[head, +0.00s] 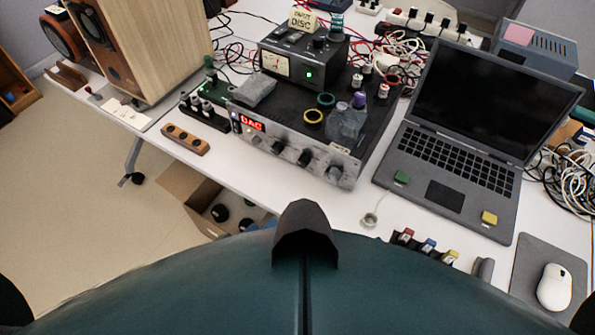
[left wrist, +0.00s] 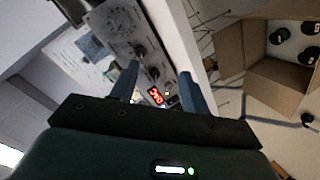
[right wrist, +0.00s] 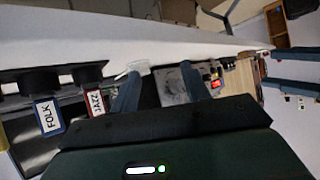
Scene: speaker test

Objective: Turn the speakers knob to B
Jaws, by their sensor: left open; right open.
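The amplifier (head: 232,123) sits on the white table, its silver front facing me. In the left wrist view the panel appears turned over, with knobs (left wrist: 153,73) and the display (left wrist: 155,95) between the fingers. My left gripper (left wrist: 159,71) is open and empty, seemingly apart from the panel. My right gripper (right wrist: 161,70) is open and empty, with the display (right wrist: 216,83) small beyond it.
A laptop (head: 445,195) stands right of the amplifier, a mouse (head: 554,287) at far right. A wooden speaker (head: 150,45) is at left. An open cardboard box (head: 185,190) is below.

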